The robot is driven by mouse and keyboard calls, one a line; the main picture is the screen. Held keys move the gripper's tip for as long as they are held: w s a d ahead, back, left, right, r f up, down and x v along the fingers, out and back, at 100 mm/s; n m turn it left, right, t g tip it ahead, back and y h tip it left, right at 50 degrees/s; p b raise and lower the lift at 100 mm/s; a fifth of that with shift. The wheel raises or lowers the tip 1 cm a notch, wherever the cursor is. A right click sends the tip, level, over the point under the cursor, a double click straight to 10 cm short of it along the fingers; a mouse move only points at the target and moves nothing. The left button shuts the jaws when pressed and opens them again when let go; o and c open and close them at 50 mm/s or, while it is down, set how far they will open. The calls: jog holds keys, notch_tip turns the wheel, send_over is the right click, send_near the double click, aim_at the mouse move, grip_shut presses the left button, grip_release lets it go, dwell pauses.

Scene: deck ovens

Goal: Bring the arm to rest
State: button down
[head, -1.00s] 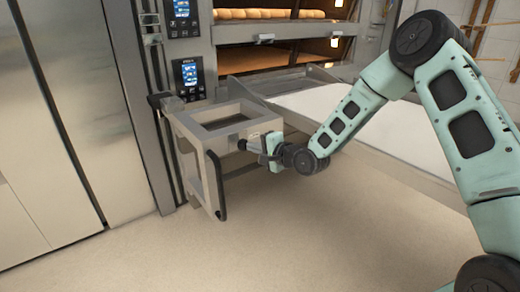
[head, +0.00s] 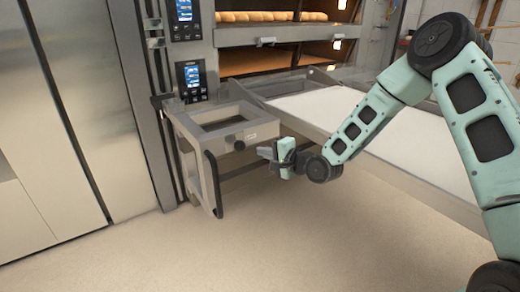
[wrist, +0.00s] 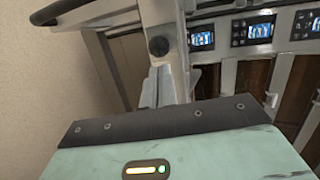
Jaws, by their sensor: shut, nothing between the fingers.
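My gripper (head: 265,152) is shut and empty in the head view. It stands just right of a grey metal frame (head: 188,146) with a black handle (head: 213,184) and a dark round knob (head: 239,145), with a small gap between. My arm reaches in from the right, bent high at the elbow and sloping down to the wrist.
A deck oven with loaves (head: 270,16) and control panels (head: 192,80) stands behind. A pale loading surface (head: 345,105) lies behind my forearm. Steel doors (head: 50,110) are at left. The floor (head: 270,240) in front is clear.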

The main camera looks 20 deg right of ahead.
jog(key=p+v, duration=0.1)
jog(key=v, duration=0.6)
jog(key=s+a+r+n+g+h, duration=0.1)
jog(key=s+a+n+g+h, duration=0.2)
jog(key=s+a+n+g, duration=0.75)
jog(key=s+r+n+g+h, duration=0.2)
jog(key=s+r+n, duration=0.25)
jog(key=s, duration=0.95)
jog(key=s+r+n+g+h, duration=0.1)
jog(key=s+r+n+h, duration=0.3)
jog(key=s, duration=0.9)
notch_tip(320, 180, up, 25)
jog(key=y+p, duration=0.1)
jog(key=p, duration=2.6)
jog(key=shift+w+f+n+y, duration=0.2)
jog(key=shift+n+y, duration=0.1)
jog(key=shift+y, duration=0.1)
jog(key=shift+d, duration=0.1)
